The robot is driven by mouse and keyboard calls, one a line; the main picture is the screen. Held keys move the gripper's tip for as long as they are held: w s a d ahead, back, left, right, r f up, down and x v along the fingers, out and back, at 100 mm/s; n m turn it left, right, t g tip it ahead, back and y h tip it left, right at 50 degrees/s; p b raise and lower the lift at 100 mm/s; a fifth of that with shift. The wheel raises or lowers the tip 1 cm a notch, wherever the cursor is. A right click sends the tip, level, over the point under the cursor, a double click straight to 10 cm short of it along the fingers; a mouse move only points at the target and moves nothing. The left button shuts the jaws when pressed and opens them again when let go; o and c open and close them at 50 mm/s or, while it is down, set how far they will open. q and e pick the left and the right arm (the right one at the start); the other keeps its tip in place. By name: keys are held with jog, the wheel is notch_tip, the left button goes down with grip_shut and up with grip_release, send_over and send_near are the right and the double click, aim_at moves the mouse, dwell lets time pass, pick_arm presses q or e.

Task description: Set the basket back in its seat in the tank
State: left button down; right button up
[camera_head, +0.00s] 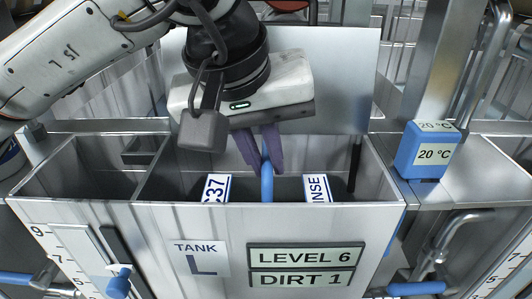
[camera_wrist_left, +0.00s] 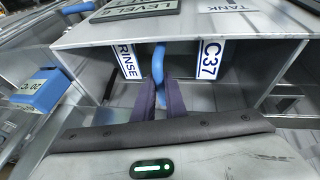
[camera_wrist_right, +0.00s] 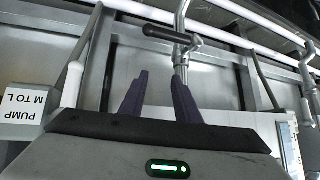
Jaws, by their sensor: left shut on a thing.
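My left gripper (camera_head: 262,168) points down into the tank marked L (camera_head: 300,222), its purple fingers shut on an upright blue handle (camera_head: 267,184). The left wrist view shows this handle (camera_wrist_left: 158,65) between the fingers. White tags reading C37 (camera_head: 215,188) and RINSE, partly cut off (camera_head: 318,188), stand on either side of the handle, inside the front wall. The basket's body is mostly hidden behind that wall, so I cannot tell whether it touches its seat. My right gripper (camera_wrist_right: 160,80) is open and empty, seen only in the right wrist view.
A blue 20 °C display box (camera_head: 428,150) stands at the tank's right rim. An upright metal panel (camera_head: 340,80) is behind. An empty-looking compartment (camera_head: 85,170) lies to the left. Near my right gripper are pipes (camera_wrist_right: 182,50) and a box labelled PUMP M TO L (camera_wrist_right: 25,110).

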pick_arm(q)
notch_tip(320, 180, down, 4)
jog(key=b, duration=0.2)
jog(key=shift+b, duration=0.35)
jog(key=shift+f+b, duration=0.8)
jog(key=shift+f, duration=0.1)
jog(key=c, duration=1.8)
grip_release()
jog(key=shift+c, duration=0.2)
jog(key=shift+o, duration=0.6)
jog(key=shift+f, duration=0.1)
